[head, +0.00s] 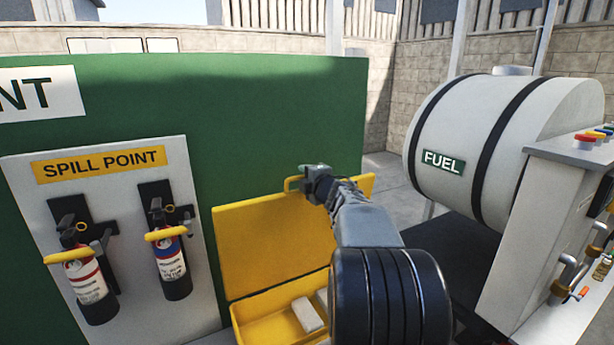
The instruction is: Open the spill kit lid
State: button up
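The spill kit is a yellow box (243,325) low in the middle of the head view. Its yellow lid (262,245) stands raised, leaning up near the green wall. Pale blocks (307,315) lie inside the box. A yellow handle (291,184) shows at the lid's top edge. My gripper (312,182) is at that top edge, at the handle. I cannot tell whether its fingers are closed on the handle. My arm hides the right part of the lid and box.
Two fire extinguishers (88,280) (172,262) hang on a white board under a SPILL POINT sign (98,164) at left. A white fuel tank (545,110) and a control cabinet (560,215) stand at right. Open concrete floor (392,180) shows behind my arm.

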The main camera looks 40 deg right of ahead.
jog(key=shift+c, duration=0.2)
grip_shut()
dwell(0.3)
